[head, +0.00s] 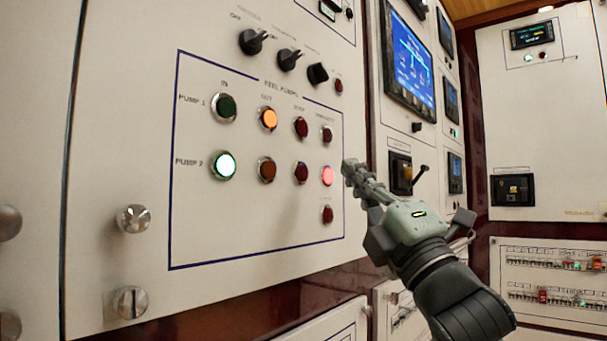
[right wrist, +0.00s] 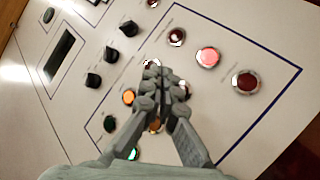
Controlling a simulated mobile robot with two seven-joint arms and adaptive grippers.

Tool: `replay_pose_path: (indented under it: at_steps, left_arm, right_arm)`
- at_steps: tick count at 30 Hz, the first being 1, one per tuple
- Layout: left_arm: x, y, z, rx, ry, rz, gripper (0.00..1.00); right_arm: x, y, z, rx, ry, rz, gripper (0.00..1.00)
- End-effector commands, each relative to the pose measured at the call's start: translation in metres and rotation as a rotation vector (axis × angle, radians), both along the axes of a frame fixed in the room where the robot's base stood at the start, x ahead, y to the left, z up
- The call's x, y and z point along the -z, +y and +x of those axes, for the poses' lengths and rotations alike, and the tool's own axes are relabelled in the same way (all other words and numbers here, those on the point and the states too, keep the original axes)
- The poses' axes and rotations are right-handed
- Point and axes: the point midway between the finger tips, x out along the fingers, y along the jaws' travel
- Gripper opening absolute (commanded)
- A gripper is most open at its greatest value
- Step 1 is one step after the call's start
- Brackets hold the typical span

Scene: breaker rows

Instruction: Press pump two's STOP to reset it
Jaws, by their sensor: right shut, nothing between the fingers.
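The pump panel (head: 200,225) has a PUMP 1 row above a PUMP 2 row. Pump two's STOP (head: 300,172) is a dark red button, third in its row. In the right wrist view it is partly hidden behind my fingers (right wrist: 184,90). Left of it are a lit green button (head: 224,166) and a dim amber one (head: 267,170). Right of it a red lamp (head: 327,176) is lit. My right gripper (head: 348,168) is shut and empty, its tips right of that lamp in the head view. Contact with the panel cannot be told. My left gripper is not in view.
Pump 1's red STOP (head: 301,128) is directly above. Another dark red button (head: 327,214) sits below the lit lamp. Black rotary knobs (head: 290,60) are above the box. A screen cabinet (head: 408,65) stands to the right, near my arm.

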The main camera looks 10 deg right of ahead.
Motion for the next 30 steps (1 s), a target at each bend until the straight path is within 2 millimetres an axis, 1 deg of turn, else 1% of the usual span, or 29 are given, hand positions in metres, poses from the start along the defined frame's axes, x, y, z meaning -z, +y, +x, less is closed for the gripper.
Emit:
replay_pose_path:
  at_steps: [3, 8, 13, 22, 30]
  left_arm:
    - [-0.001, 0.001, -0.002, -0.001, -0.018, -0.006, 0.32]
    - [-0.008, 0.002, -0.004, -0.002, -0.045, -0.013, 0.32]
    - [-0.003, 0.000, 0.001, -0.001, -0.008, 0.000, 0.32]
    - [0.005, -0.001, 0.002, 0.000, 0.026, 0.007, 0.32]
    - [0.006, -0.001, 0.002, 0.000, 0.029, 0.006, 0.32]
  right_arm:
    - [0.000, 0.011, 0.014, -0.002, -0.001, 0.004, 0.00]
    - [-0.001, 0.024, 0.031, -0.001, 0.000, 0.001, 0.00]
    - [-0.001, 0.033, 0.042, -0.001, 0.000, 0.001, 0.00]
    - [0.000, 0.037, 0.047, -0.001, -0.001, -0.001, 0.00]
    - [0.000, 0.037, 0.047, -0.001, -0.001, -0.001, 0.00]
